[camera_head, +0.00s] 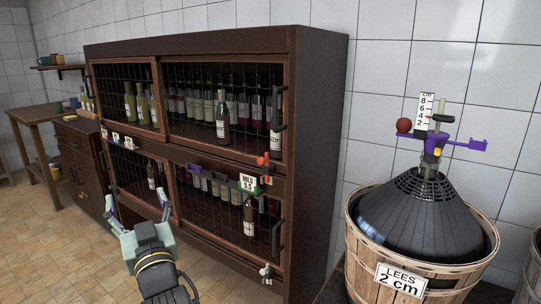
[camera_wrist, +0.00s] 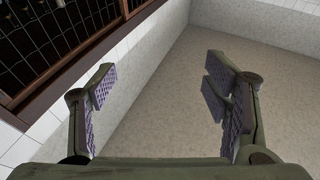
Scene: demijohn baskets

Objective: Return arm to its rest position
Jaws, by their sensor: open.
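My gripper (camera_head: 140,213) is open and empty, held up in front of the lower left part of a dark wooden wine cabinet. In the wrist view my gripper (camera_wrist: 158,88) has its two fingers spread wide, with purple ridged pads and nothing between them. Behind the fingers are only a plain beige surface and pale walls. The cabinet (camera_head: 320,150) stands against the tiled wall, with bottles behind wire-mesh doors. Its dark frame also shows at the upper left of the wrist view (camera_wrist: 75,62).
At the right, a slatted wooden basket (camera_head: 460,285) labelled "LEES 2 cm" holds a dark demijohn (camera_head: 425,215) with a purple fitting and a scale on top. A wooden table (camera_head: 30,115) and a drawer unit (camera_head: 80,160) stand at the left. The tiled floor (camera_head: 60,260) at the lower left is clear.

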